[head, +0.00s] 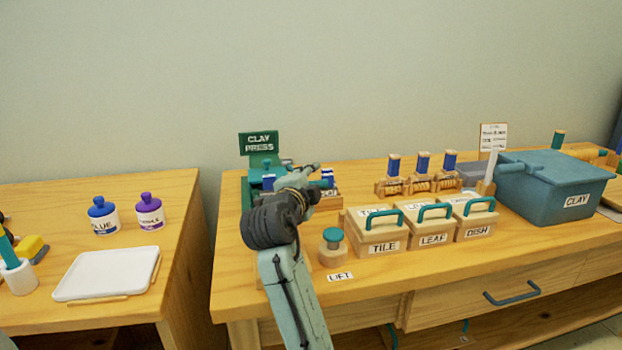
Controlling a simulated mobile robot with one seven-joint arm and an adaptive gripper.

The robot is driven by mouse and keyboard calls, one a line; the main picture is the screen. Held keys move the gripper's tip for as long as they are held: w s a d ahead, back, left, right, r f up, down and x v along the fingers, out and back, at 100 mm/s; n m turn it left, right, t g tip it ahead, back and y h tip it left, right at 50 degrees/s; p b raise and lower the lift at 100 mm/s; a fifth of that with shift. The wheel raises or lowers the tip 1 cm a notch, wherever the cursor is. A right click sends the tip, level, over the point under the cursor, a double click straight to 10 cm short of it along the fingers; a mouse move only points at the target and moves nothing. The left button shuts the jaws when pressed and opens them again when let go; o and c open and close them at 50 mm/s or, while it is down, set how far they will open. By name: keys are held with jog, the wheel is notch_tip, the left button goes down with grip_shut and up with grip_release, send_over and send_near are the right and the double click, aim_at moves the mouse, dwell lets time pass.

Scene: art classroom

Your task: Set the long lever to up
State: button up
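The clay press (248,190) is a green device at the left end of the right table, under a sign reading CLAY PRESS (260,143). My arm reaches over the table's front edge and covers much of the press. My gripper (314,168) is at the press, seen small and from behind; its finger opening cannot be made out. Small blue-topped parts (327,178) show just beside it. I cannot pick out the long lever for certain; part of the press is hidden behind my arm. An upright pale bar (491,168) on a wooden base stands farther right.
Lidded boxes marked TILE (384,247), LEAF (432,239) and DISH (478,232) stand right of my arm. A round teal-topped button (333,238) is near the LIFT label (340,277). Blue-topped wooden pieces (423,163) and a blue CLAY bin (560,190) are behind.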

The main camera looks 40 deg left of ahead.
jog(key=shift+w, duration=0.1)
jog(key=shift+c, duration=0.5)
grip_shut()
dwell(0.4)
